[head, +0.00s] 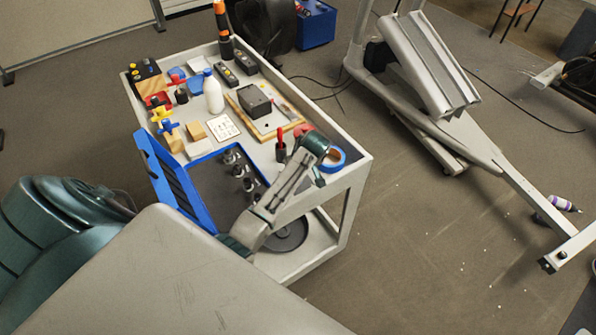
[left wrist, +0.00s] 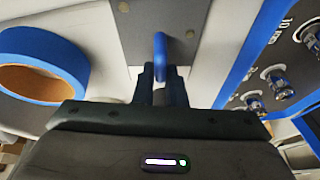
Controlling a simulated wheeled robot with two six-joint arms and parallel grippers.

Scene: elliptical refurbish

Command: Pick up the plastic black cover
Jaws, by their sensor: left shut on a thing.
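A black box-like part (head: 255,100), likely the plastic black cover, sits on a wooden-edged board (head: 237,108) on the cart. My left arm reaches over the near side of the cart, nearer the front than the black part; its fingertips are hidden in the head view. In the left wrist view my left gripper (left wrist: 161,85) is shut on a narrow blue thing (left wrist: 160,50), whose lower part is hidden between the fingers. The black part cannot be made out in the left wrist view. My right gripper is not in view.
A blue tape roll (head: 333,159) lies by the cart's front right corner. An open blue case (head: 160,180) with several sockets is left of my arm. A white bottle (head: 212,92) and several small tools crowd the cart. A grey frame (head: 440,130) stands right.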

